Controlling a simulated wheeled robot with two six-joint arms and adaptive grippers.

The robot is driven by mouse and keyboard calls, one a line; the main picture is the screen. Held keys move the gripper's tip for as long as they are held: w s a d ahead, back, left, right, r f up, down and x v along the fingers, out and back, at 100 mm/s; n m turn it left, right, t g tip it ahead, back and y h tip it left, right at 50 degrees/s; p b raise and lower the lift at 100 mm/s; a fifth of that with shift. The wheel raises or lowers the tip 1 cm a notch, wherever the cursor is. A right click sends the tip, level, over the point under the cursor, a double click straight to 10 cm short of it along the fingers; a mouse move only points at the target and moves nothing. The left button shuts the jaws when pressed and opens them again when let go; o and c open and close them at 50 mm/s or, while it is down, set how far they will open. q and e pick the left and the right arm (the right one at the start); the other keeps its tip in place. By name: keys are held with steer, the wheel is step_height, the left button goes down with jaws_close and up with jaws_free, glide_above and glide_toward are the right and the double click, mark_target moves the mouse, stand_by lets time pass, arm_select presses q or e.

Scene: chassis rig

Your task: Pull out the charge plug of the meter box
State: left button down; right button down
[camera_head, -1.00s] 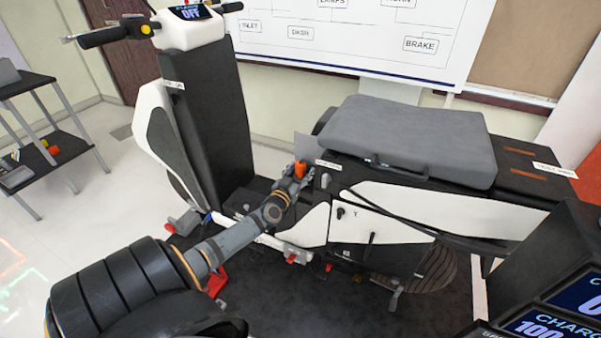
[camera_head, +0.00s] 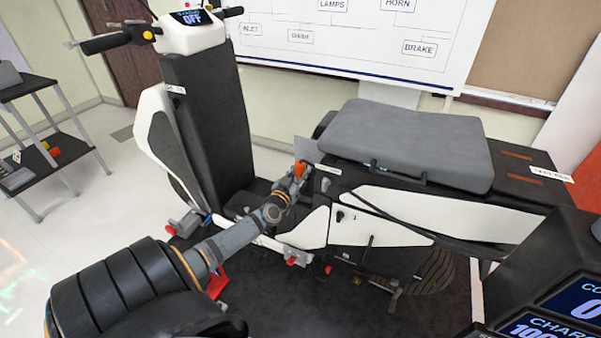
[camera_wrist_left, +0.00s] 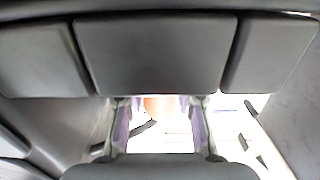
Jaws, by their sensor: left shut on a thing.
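My left gripper (camera_head: 299,172) is at the front end of the seat body of the scooter chassis (camera_head: 430,208), beside a grey plate (camera_head: 305,149). It is shut on an orange piece (camera_head: 300,170), which also shows between the fingers in the left wrist view (camera_wrist_left: 155,105). Whether this piece is the charge plug, and whether it is seated in a socket, I cannot tell. A dark box with lit displays (camera_head: 560,290), one reading CHARGE and 100, stands at the lower right and looks like the meter box. A black cable (camera_head: 400,228) runs along the chassis side. My right gripper is not in view.
The grey seat (camera_head: 405,145) lies above and right of my gripper. The black front column (camera_head: 205,120) with handlebars stands to the left. A small shelf (camera_head: 50,140) is at the far left. The floor between shelf and scooter is clear.

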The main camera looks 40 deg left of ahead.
arm_select(q)
steer(key=s+d+r+p, duration=0.9)
steer(key=d+r+p, duration=0.1)
steer(key=r, duration=0.1)
steer(key=shift+s+r, duration=0.25)
steer(key=shift+s, duration=0.15)
